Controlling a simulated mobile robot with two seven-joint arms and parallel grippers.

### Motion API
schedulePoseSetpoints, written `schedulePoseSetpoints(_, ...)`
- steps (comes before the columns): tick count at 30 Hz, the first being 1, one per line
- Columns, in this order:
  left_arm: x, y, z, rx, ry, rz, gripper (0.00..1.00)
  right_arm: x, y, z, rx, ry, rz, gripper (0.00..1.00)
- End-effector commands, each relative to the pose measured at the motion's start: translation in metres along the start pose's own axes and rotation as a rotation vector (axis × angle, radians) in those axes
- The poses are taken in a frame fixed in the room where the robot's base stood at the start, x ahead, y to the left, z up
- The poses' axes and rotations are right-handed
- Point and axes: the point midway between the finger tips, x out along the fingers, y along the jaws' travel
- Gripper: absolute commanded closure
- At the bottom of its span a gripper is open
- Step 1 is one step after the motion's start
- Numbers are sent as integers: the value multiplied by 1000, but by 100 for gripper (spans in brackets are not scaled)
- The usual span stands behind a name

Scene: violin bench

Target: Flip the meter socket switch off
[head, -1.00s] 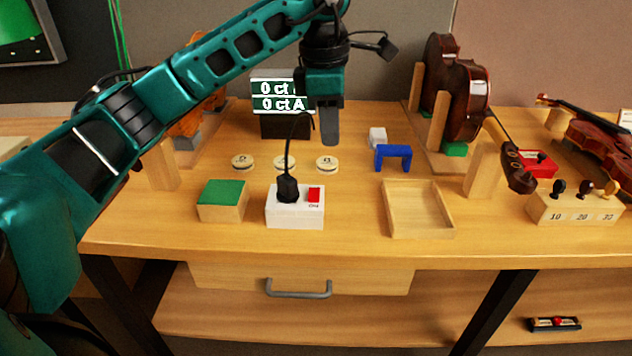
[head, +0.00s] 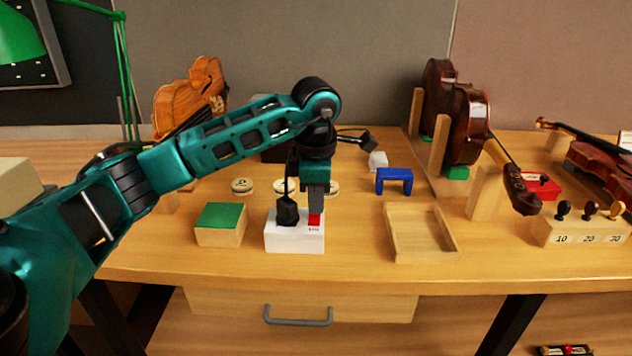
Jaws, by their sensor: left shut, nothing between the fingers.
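The meter socket (head: 294,239) is a white block on the bench near its front edge. A black plug (head: 287,212) with a cord stands in its left part. The red switch (head: 314,221) is on its right part, with small lettering in front of it. My left gripper (head: 316,211) is shut and empty, pointing down, its fingertips right at the red switch. The fingers hide the back of the switch; I cannot tell whether they touch it or which way it is tipped. My right gripper is not in view.
A green-topped block (head: 221,222) stands left of the socket, and an empty wooden tray (head: 424,258) lies to the right. A blue bridge-shaped piece (head: 394,180) and several round discs are behind. A peg block (head: 588,231) and violins stand farther right.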

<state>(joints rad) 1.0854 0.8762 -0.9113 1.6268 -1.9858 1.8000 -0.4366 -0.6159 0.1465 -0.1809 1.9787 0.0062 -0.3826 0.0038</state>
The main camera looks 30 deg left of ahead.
Motion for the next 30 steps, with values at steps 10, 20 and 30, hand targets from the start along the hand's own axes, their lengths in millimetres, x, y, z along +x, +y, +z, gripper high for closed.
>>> schedulePoseSetpoints(10,6,0,0,1,-1,0,100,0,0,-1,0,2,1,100)
schedulePoseSetpoints(20,20,8,0,-1,2,-2,100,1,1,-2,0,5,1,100)
schedulePoseSetpoints(30,23,6,0,-1,5,-3,100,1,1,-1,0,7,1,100)
